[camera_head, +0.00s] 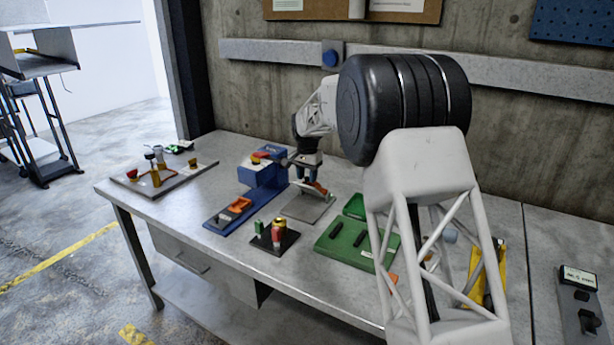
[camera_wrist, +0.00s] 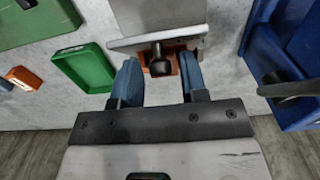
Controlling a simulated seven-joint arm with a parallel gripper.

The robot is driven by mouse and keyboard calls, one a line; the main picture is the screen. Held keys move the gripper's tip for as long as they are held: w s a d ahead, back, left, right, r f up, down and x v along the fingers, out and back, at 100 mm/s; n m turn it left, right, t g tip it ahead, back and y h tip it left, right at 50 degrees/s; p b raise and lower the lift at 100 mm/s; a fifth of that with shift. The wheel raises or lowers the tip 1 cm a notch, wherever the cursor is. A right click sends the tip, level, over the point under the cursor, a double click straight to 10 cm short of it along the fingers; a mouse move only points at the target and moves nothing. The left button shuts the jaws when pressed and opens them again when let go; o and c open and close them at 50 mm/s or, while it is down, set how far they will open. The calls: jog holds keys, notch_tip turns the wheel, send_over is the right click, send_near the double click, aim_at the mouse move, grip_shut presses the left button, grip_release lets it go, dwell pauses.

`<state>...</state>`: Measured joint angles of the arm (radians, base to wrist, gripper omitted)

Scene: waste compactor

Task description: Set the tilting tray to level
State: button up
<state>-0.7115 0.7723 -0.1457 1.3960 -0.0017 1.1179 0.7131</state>
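The tilting tray (camera_wrist: 125,44) shows in the wrist view as a grey plate seen nearly edge-on, with a dark round knob (camera_wrist: 159,66) at its near edge. An orange part lies behind the knob. In the head view the tray (camera_head: 318,189) is a small tilted plate above a grey base plate (camera_head: 303,209), partly hidden by my gripper. My gripper (camera_wrist: 160,80) has its two blue fingers apart, one on each side of the knob, with small gaps showing. In the head view my gripper (camera_head: 308,180) is right over the tray.
A blue machine (camera_head: 262,170) stands left of the tray. A green tray (camera_head: 357,243) with dark bars lies to the right. A black plate (camera_head: 273,238) with a can sits in front. A grey board (camera_head: 165,178) with several small items lies at the far left.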

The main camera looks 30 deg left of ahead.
grip_shut()
jog(key=shift+s+f, duration=0.15)
jog(key=shift+s, duration=0.05)
jog(key=shift+s+f+t, duration=0.55)
jog(key=shift+s+t, duration=0.25)
jog(key=shift+t, duration=0.4)
jog(key=shift+s+f+t, duration=0.75)
jog(key=shift+f+t, duration=0.15)
jog(key=shift+t, duration=0.2)
jog(key=shift+s+f, duration=0.4)
jog(key=shift+f, duration=0.3)
jog(key=shift+s+f, duration=0.4)
jog(key=shift+f, duration=0.25)
jog(key=shift+s+f, duration=0.25)
jog(key=shift+f, duration=0.7)
